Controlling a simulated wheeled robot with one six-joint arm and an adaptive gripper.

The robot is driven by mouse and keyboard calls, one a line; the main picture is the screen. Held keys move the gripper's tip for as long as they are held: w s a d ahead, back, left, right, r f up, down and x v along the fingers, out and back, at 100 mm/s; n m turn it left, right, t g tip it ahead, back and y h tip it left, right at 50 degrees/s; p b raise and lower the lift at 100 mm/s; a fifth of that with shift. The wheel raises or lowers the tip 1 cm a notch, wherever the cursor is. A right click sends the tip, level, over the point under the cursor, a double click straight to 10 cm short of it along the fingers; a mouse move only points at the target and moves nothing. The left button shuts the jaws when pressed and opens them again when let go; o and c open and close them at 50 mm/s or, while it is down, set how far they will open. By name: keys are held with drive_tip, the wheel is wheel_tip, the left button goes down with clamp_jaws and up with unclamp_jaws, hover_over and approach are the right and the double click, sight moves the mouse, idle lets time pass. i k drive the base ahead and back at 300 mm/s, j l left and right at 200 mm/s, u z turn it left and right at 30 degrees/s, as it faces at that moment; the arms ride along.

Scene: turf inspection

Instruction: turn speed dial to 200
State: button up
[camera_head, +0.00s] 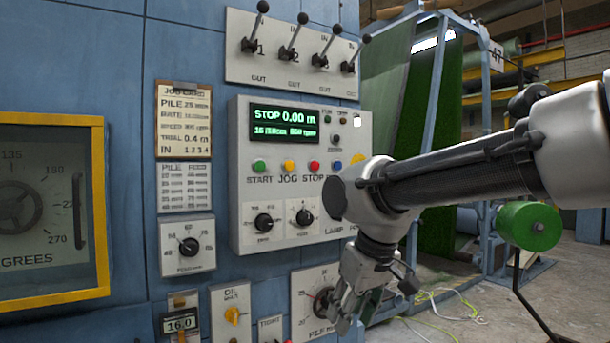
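Two black dials with white pointers sit low on the light grey control panel: a left dial (263,222) and a right dial (304,217). Their small labels are too blurred to tell which is the speed dial. The panel's display (284,124) reads STOP 0.00 m in green, with a smaller line ending in rpm. My gripper (345,318) points down, below and right of both dials, in front of the right part of a pile dial plate (302,288). It appears empty. Its finger gap is too unclear to judge. My arm hides the panel's lower right side.
Several levers (292,40) stick out above the panel. Coloured buttons (287,166) sit under the display. A job card (184,118) and another dial box (188,246) are left. A yellow-framed gauge (55,210) is far left. A turf frame (430,110) stands behind my arm.

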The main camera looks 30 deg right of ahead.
sight(263, 222)
drive_tip(key=z, duration=0.7)
drive_tip(key=k+j+z, duration=0.1)
drive_tip(key=j+z, duration=0.2)
drive_tip(key=z, duration=0.2)
drive_tip(key=k+j+z, duration=0.15)
drive_tip(key=z, duration=0.3)
